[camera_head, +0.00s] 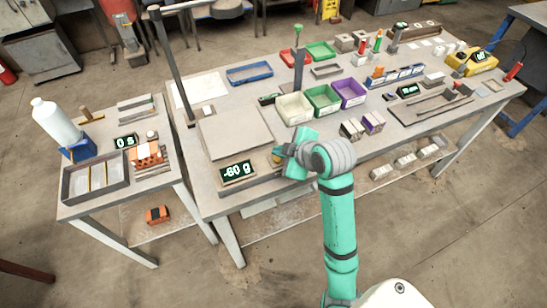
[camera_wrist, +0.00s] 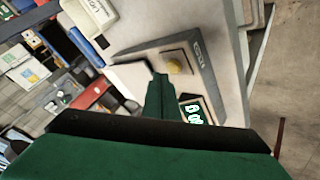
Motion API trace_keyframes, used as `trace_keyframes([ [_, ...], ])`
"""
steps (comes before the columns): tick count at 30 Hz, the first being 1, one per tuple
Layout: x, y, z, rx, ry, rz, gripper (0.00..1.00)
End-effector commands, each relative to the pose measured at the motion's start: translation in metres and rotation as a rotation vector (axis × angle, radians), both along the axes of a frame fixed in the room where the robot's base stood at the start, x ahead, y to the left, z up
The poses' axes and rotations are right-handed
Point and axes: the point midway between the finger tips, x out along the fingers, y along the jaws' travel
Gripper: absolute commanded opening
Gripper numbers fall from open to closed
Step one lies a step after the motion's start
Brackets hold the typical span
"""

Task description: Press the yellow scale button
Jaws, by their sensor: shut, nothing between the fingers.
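The scale has a flat grey plate (camera_head: 235,138) at the front left of the main table. Its dark display (camera_head: 238,171) reads "-60 g" in the head view and shows partly in the wrist view (camera_wrist: 194,112). In the head view the button (camera_head: 276,158) is partly hidden by my gripper (camera_head: 283,150). My gripper is shut and empty. In the wrist view its green fingertips (camera_wrist: 160,77) appear just beside the button; I cannot tell whether they touch it.
A grey pole (camera_head: 172,62) rises at the table's left edge. Green, purple and white bins (camera_head: 322,98) stand right of the scale. Small bricks (camera_head: 352,129) lie near the front edge. A side table on the left holds a white bottle (camera_head: 55,122) and a tray (camera_head: 95,181).

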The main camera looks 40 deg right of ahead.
Motion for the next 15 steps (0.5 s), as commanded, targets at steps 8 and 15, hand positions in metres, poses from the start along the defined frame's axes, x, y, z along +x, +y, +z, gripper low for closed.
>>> trace_keyframes([
  [8, 0.0036, 0.0055, 0.0000, 0.001, 0.000, 0.011, 0.00],
  [15, 0.0052, 0.0080, 0.0001, 0.000, 0.000, 0.016, 0.00],
])
